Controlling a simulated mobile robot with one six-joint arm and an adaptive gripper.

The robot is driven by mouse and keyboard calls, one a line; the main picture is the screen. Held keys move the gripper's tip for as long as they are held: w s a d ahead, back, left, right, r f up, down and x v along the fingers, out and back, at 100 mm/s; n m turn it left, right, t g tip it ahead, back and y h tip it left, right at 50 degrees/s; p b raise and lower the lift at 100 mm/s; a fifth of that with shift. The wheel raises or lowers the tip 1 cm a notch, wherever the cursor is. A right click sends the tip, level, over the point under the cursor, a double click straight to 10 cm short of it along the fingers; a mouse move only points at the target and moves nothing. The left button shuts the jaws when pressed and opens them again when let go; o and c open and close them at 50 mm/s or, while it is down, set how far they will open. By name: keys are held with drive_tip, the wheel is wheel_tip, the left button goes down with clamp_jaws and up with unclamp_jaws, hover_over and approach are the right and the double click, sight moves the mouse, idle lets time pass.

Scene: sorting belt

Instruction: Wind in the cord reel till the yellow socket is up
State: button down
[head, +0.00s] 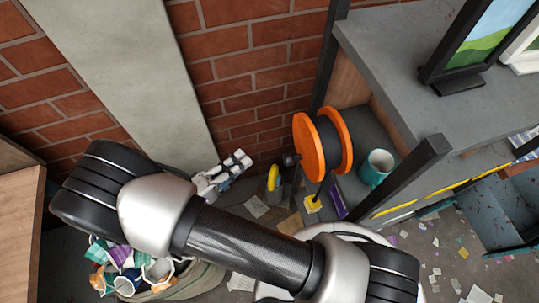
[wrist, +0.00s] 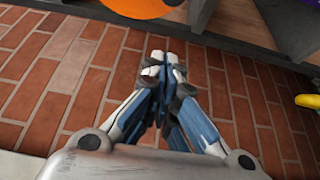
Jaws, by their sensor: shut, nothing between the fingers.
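The cord reel (head: 308,148) has two orange discs with dark cord wound between them, and stands by the brick wall in the head view. A dark cord runs down from it to the yellow socket (head: 312,204), which hangs or rests low beneath the reel. A yellow crank handle (head: 273,177) shows at the reel's left side. My gripper (head: 241,160) is shut and empty, left of the handle and apart from it. In the wrist view, my gripper (wrist: 161,65) points toward the reel's orange rim (wrist: 140,7); a yellow piece (wrist: 308,100), probably the handle, is at the right edge.
A teal mug (head: 376,167) stands right of the reel, near a dark post (head: 405,175). A grey shelf (head: 400,50) with a framed picture is above right. A basket of mugs (head: 180,285) is at lower left. Papers litter the floor. The brick wall is close behind my gripper.

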drive_tip(key=w+d+b, duration=0.2)
drive_tip(key=d, duration=0.6)
drive_tip(key=shift+w+d, duration=0.4)
drive_tip(key=shift+s+f+n+g+p, duration=0.25)
drive_tip(key=shift+s+n+g+p, duration=0.15)
drive_tip(key=shift+n, duration=0.2)
drive_tip(key=s+d+r+n+g+y+p, duration=0.1)
drive_tip(key=s+d+n+g+p, duration=0.1)
drive_tip(key=s+n+g+p, duration=0.4)
drive_tip(key=s+n+p, duration=0.2)
drive_tip(key=n+p, duration=0.2)
drive_tip(key=shift+s+d+r+n+g, duration=0.3)
drive_tip(key=shift+d+r, duration=0.05)
idle(0.5)
drive_tip(key=shift+s+r+p, duration=0.1)
drive_tip(key=shift+p, duration=0.2)
idle(0.5)
